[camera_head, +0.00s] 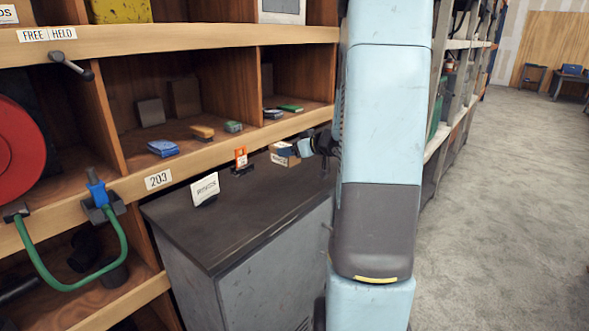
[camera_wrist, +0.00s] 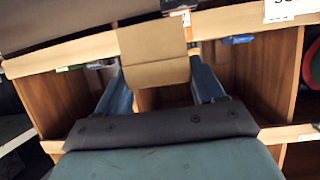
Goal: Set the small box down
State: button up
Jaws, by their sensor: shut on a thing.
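The small box (camera_head: 281,160) is brown cardboard. In the head view it is over the far end of the dark cabinet top (camera_head: 225,228), at my gripper (camera_head: 297,149). My gripper is shut on it; the head view shows the fingers only small and partly hidden by my arm. In the wrist view the small box (camera_wrist: 155,58) sits between the two blue-grey fingers of my gripper (camera_wrist: 160,75). I cannot tell whether its underside touches the cabinet top.
A white sign card (camera_head: 205,189) and an orange tag (camera_head: 241,158) stand on the cabinet top. Wooden shelves (camera_head: 170,163) behind hold several small blocks. A green hose (camera_head: 65,287) hangs at left. The front of the cabinet top is clear.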

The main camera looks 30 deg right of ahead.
jog(key=d+f, duration=0.1)
jog(key=w+d+f, duration=0.1)
jog(key=f, duration=0.1)
jog(key=w+d+f, duration=0.1)
jog(key=f, duration=0.1)
jog(key=shift+w+d+f, duration=0.2)
jog(key=shift+d+f, duration=0.05)
jog(key=shift+d, duration=0.1)
jog(key=shift+f, duration=1.45)
jog(key=shift+f, duration=0.1)
jog(key=o, duration=1.3)
